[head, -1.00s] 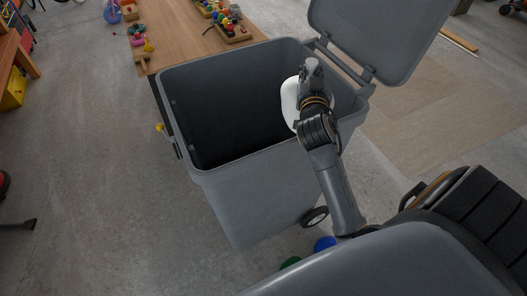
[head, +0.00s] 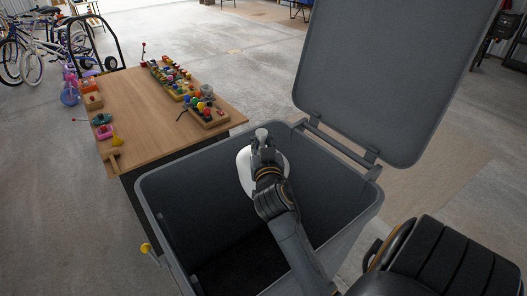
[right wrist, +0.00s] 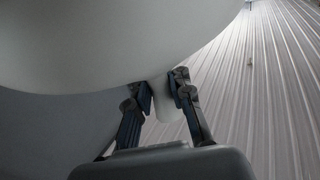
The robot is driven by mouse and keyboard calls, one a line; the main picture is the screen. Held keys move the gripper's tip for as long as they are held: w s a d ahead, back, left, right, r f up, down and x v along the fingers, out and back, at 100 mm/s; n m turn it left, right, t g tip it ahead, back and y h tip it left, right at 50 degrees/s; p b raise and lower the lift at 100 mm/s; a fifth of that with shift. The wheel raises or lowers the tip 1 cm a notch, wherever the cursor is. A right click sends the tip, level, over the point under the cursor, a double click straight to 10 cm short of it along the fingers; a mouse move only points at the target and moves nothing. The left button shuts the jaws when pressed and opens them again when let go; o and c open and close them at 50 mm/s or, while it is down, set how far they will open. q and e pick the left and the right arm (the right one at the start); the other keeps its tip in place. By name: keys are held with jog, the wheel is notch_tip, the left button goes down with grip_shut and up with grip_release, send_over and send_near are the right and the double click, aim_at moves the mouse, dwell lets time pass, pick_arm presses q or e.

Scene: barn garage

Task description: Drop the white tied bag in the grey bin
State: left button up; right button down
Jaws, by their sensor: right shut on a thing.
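The grey bin (head: 152,205) stands in front of me with its lid (head: 375,75) tipped open at the back right. My right gripper (head: 262,141) is over the bin's opening, in its far part. It is shut on the tied neck of the white tied bag (head: 244,172). Much of the bag is hidden behind the gripper and wrist in the head view. In the right wrist view the bag (right wrist: 120,45) fills the upper left, and the fingers (right wrist: 162,92) pinch its neck. My left gripper is not in view.
A wooden table (head: 140,105) with several colourful toys stands just beyond the bin at the left. Bicycles (head: 45,50) and a hand truck (head: 95,45) are at the far left.

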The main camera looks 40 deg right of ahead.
notch_tip(320, 180, down, 6)
jog(key=b, duration=0.5)
jog(key=shift+r, duration=0.15)
